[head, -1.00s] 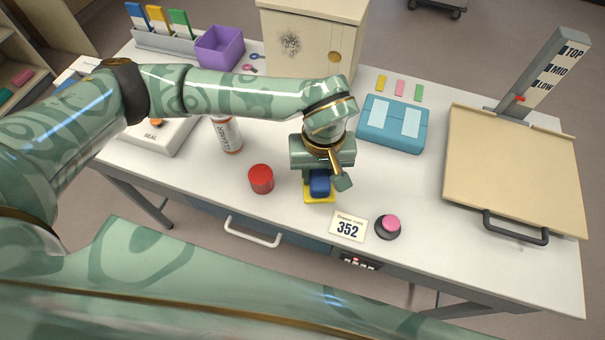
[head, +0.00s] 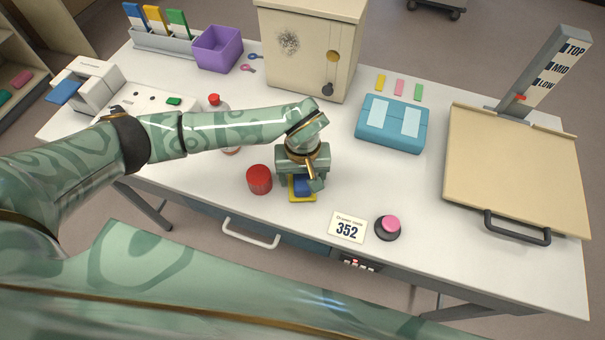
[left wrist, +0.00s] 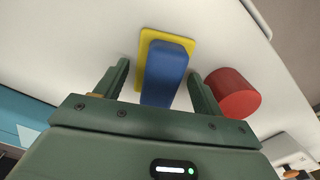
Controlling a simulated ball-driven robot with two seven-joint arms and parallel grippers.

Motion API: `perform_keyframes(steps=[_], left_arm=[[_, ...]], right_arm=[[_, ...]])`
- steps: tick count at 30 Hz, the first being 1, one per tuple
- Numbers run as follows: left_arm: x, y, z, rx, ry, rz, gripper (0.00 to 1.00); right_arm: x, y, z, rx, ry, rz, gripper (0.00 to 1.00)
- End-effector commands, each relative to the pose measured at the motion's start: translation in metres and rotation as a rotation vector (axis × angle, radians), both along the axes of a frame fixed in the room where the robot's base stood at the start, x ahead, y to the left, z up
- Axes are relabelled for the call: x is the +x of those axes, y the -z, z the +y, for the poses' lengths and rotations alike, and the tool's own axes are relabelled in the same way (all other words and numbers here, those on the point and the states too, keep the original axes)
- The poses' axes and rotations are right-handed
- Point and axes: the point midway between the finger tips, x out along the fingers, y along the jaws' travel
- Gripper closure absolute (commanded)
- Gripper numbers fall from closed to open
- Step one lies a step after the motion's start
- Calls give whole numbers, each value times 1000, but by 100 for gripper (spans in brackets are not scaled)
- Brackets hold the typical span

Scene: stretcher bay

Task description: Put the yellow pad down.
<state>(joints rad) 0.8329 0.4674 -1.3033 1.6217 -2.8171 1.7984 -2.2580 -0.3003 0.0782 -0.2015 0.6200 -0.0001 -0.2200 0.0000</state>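The yellow pad (head: 302,199) lies flat on the white table, just right of the red cylinder (head: 259,179). A blue block (left wrist: 166,75) sits on top of it like a grip. In the left wrist view the pad's yellow edge (left wrist: 165,34) shows around the block. My left gripper (head: 304,184) is low over the pad. Its fingers stand on either side of the blue block, with a gap on each side, so it is open. In the head view the gripper hides part of the pad. My right gripper is not in view.
The number card (head: 347,227) and pink button (head: 387,227) are to the right, near the front edge. A blue case (head: 391,124) stands behind, a cream cabinet (head: 300,50) at the back.

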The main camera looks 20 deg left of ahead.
Motion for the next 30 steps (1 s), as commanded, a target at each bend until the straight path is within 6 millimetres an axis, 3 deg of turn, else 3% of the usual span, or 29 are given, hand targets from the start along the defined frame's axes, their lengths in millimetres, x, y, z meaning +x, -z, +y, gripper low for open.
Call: perform_keyframes(steps=[11,14,24,30], left_arm=[[1,-5,0,-1,-1,-3,21],[3,-19,0,-1,0,-7,21],[3,-96,0,0,-1,-8,21],[2,-119,0,-1,-2,-4,21]], right_arm=[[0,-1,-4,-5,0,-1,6],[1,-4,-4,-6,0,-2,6],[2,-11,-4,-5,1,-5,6],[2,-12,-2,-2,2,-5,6]])
